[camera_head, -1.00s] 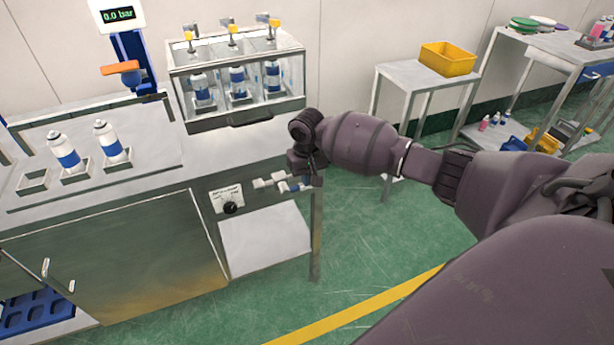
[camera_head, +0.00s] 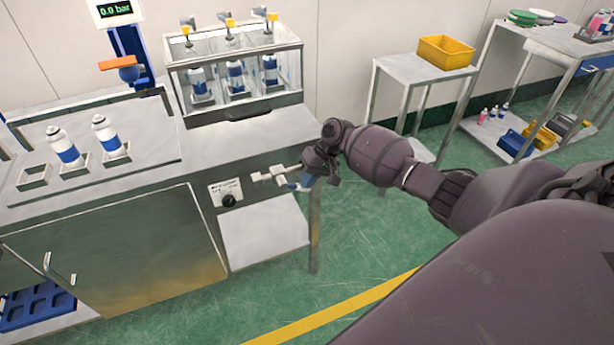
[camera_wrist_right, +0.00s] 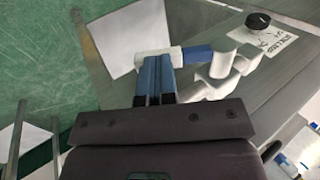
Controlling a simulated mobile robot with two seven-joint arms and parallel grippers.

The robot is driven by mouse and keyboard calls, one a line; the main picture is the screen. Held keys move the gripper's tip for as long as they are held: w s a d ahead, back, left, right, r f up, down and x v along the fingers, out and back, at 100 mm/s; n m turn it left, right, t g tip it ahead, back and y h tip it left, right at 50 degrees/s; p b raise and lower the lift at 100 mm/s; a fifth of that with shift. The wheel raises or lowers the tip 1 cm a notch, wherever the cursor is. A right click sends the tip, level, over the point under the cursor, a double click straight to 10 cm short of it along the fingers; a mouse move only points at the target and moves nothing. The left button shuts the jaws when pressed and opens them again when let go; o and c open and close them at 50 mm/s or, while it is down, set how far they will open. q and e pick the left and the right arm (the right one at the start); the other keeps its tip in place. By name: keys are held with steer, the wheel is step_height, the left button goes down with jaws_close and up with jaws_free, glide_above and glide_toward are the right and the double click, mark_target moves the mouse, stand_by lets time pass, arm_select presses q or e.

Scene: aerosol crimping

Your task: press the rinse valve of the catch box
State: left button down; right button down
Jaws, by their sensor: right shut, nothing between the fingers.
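A white pipe fitting with a blue section, which looks like the valve, projects from the front of the steel bench. Its white parts (camera_head: 270,176) show in the head view and again in the wrist view (camera_wrist_right: 224,72). The blue section (camera_wrist_right: 197,55) leads to a white end block (camera_wrist_right: 150,54). My right gripper (camera_head: 301,181) is shut and empty at the fitting's outer end. In the wrist view its blue fingertips (camera_wrist_right: 157,62) overlap the white end block; I cannot tell whether they touch. My left gripper is not in view.
A black knob (camera_head: 229,200) on a label plate sits left of the fitting. A clear-walled case (camera_head: 238,109) with cans and yellow-topped valves stands on the bench above. A bench leg (camera_head: 314,235) is close below my gripper. Green floor is free to the right.

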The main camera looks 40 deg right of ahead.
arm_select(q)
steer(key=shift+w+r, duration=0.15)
arm_select(e)
steer(key=shift+f, duration=0.4)
stand_by(0.4)
